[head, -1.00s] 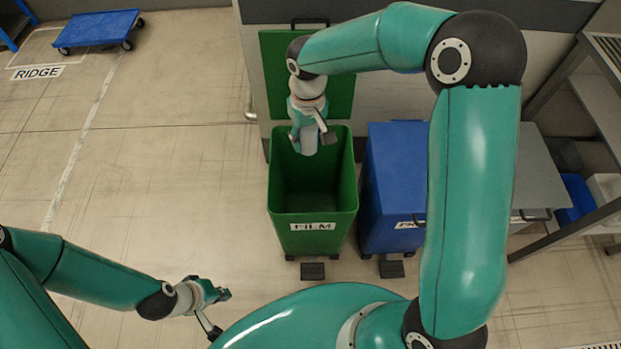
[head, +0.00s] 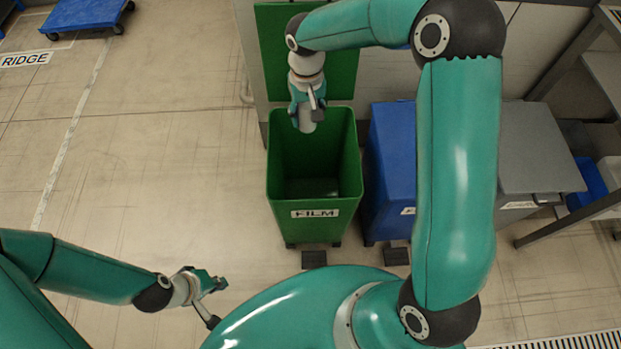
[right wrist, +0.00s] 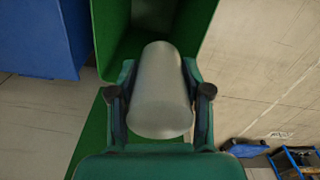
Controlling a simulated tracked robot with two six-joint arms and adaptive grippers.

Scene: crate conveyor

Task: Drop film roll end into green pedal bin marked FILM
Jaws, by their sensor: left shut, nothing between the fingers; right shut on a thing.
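The green pedal bin (head: 315,232) marked FILM stands with its lid (head: 330,70) raised against the wall behind. My right gripper (head: 307,118) points down over the rear part of the bin's opening. It is shut on the film roll end (right wrist: 160,95), a pale, whitish cylinder, which fills the space between its fingers in the right wrist view. In the head view only a small part of the roll shows below the fingers. My left gripper (head: 220,285) is shut and empty, low at the left, well away from the bin.
A blue bin (head: 388,180) stands right beside the green one, partly behind my right arm. A grey bin (head: 540,165) and metal shelving (head: 560,210) are further right. The floor left of the green bin is clear. A blue cart (head: 85,17) stands far left.

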